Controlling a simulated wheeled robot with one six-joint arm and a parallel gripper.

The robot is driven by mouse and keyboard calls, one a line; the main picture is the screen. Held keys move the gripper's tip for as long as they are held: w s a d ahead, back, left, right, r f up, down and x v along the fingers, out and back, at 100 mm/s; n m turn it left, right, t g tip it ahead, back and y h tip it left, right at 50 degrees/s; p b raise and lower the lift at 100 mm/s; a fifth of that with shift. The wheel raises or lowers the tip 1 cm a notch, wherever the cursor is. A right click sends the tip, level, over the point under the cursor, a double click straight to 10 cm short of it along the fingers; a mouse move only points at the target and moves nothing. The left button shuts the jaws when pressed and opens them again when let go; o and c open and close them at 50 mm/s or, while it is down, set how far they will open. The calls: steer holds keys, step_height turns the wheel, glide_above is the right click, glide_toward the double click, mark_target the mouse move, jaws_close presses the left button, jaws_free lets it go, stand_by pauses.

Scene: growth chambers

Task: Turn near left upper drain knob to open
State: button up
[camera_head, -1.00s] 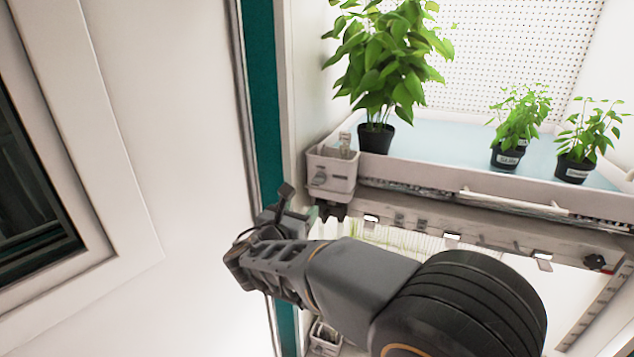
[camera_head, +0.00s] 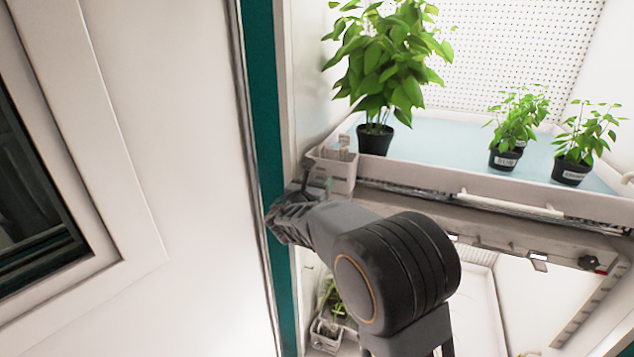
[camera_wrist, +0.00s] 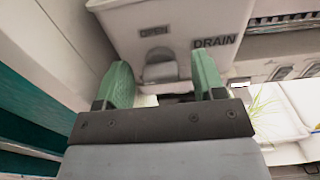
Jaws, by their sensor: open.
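The drain box (camera_head: 341,173), a pale container, sits at the near left corner of the upper tray. In the wrist view the drain box (camera_wrist: 190,20) bears the words OPEN and DRAIN. The grey drain knob (camera_wrist: 160,72) is on its front face, below the word OPEN. My gripper (camera_wrist: 164,76) is open, with one green finger on each side of the knob. I cannot tell whether either finger touches it. In the head view my gripper (camera_head: 312,189) is at the front of the box and hides the knob.
The upper tray (camera_head: 440,140) holds a large leafy plant (camera_head: 385,70) and smaller potted plants (camera_head: 515,125). A white handle (camera_head: 510,205) runs along its front. The teal door frame edge (camera_head: 262,110) is close to my gripper's left. A lower shelf holds another plant (camera_head: 335,300).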

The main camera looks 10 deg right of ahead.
steer(key=shift+w+d, duration=0.1)
steer(key=c, duration=0.9)
